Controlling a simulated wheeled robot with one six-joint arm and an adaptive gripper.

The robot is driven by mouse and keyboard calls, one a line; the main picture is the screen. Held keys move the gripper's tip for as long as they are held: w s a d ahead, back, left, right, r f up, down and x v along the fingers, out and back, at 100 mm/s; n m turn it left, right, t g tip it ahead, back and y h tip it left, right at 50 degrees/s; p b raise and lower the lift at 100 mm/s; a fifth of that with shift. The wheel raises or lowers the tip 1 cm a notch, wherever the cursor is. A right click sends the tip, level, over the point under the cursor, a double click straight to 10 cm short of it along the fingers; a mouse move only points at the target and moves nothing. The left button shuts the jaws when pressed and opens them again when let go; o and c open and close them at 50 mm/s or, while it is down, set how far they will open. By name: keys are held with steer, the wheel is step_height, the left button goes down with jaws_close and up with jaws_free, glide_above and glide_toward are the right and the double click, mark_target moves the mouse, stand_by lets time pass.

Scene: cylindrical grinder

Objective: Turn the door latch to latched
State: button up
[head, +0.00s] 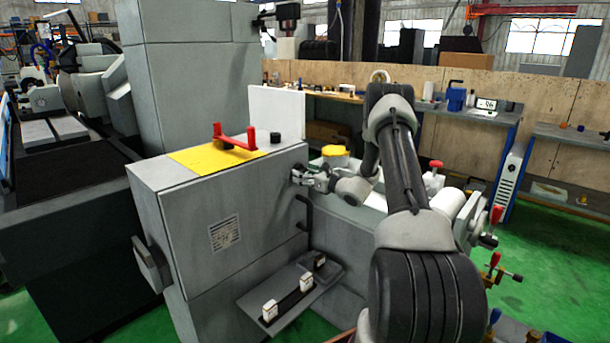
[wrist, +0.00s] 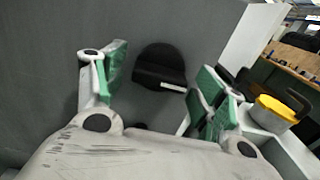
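A dark rounded knob (wrist: 160,66) with a short white mark, which I take to be the door latch, sits on the grey panel in the wrist view. My gripper (wrist: 158,85) is open, its green-padded fingers apart on either side of the knob in that picture. I cannot tell whether either finger touches it. In the head view my gripper (head: 303,177) is at the right-hand face of the grey cabinet (head: 180,215), near its upper edge, and largely hides the knob there.
A black bar handle (head: 306,212) is just below my gripper. A tray (head: 262,318) with white blocks juts out lower down. A yellow lid (wrist: 277,109) is right of my gripper. A workbench (head: 455,108) stands behind.

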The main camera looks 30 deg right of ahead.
steer(key=c, duration=0.8)
steer(key=shift+n, duration=0.3)
steer(key=n, duration=1.7)
steer(key=shift+n, duration=0.3)
steer(key=o, duration=1.1)
steer(key=shift+c, duration=0.2)
